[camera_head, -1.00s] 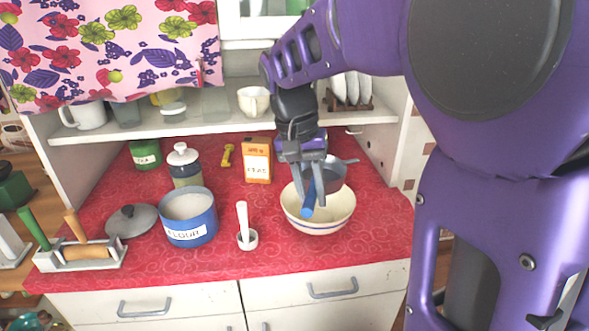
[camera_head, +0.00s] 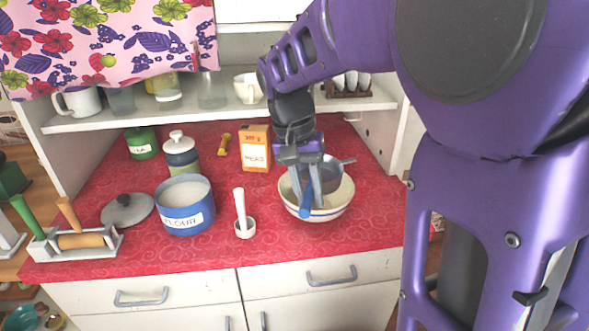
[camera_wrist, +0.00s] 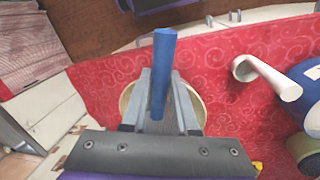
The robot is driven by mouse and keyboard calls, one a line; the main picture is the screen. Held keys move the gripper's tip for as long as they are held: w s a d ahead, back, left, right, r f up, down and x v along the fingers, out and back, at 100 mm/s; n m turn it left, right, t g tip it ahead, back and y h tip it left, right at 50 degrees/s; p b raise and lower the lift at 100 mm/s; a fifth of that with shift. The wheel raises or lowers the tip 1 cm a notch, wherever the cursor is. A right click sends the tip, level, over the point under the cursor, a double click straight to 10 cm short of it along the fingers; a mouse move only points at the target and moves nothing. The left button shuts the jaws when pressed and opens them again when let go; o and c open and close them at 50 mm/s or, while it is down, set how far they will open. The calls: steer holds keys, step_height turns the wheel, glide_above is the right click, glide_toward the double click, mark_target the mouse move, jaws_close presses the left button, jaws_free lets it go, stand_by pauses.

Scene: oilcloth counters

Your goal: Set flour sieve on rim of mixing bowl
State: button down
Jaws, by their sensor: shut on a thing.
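The flour sieve (camera_head: 327,171) has a grey round pan and a blue handle (camera_head: 306,201). My gripper (camera_head: 307,197) is shut on the handle, which also shows between the fingers in the wrist view (camera_wrist: 163,72). The cream mixing bowl (camera_head: 338,206) with a blue stripe stands on the red counter. The sieve's pan is over the bowl's opening, toward its far side; whether it touches the rim cannot be told. In the wrist view the bowl (camera_wrist: 200,103) is mostly hidden behind my gripper, and the sieve's pan is hidden.
An orange carton (camera_head: 255,150) stands behind. A grey lid (camera_head: 127,210) lies further left. The shelf (camera_head: 225,112) overhangs the back. Red counter in front is clear.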

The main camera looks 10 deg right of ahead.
steer(key=shift+f+b, duration=0.8)
steer(key=shift+f, duration=0.4)
steer(key=shift+f+b, duration=0.5)
steer(key=shift+f, duration=0.3)
steer(key=c, duration=0.6)
jaws_free()
